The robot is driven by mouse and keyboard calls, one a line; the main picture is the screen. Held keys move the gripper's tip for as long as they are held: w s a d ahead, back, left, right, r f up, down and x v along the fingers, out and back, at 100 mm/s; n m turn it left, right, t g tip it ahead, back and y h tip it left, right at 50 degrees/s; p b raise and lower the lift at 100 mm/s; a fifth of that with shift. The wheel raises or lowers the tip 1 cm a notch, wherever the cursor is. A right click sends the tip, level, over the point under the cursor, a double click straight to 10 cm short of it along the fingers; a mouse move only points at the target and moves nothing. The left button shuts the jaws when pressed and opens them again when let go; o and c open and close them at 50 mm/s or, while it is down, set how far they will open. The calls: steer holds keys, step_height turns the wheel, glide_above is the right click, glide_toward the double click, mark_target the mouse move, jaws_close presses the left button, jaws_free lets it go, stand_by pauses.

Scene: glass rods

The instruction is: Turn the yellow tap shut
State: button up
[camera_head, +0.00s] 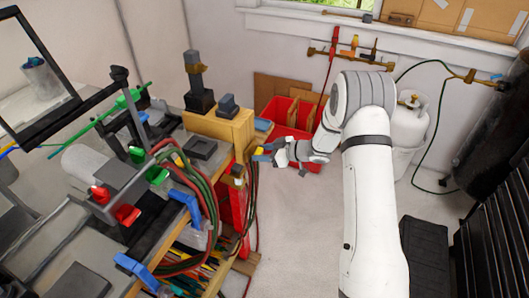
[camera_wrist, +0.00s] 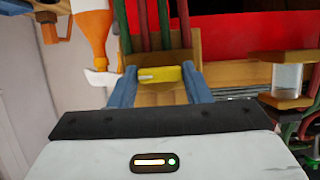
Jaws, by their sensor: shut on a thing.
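The yellow tap (camera_wrist: 172,74) shows at the top middle of the wrist view, its handle lying nearly crosswise in front of a tan wooden block. My gripper (camera_wrist: 158,70) has one blue finger at each end of the handle and is shut on it. In the head view my gripper (camera_head: 267,153) is at the right side of the workbench, by the red and green hoses. A small yellow spot there is too small to tell clearly. The tap's body behind the handle is mostly hidden.
Red and green hoses (camera_wrist: 143,25) rise just behind the tap. An orange bottle-like thing (camera_wrist: 92,28) is close on the left; a clear cylinder (camera_wrist: 287,78) stands right. Red bins (camera_head: 290,115) are behind my gripper. Open floor (camera_head: 310,220) lies right of the bench.

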steer(key=shift+s+a+f, duration=0.1)
steer(key=shift+s+f, duration=0.05)
steer(key=o, duration=0.9)
steer(key=shift+d+r, duration=0.2)
steer(key=shift+d, duration=0.2)
steer(key=b+v, duration=0.2)
steer(key=v, duration=0.5)
steer(key=shift+r, duration=0.15)
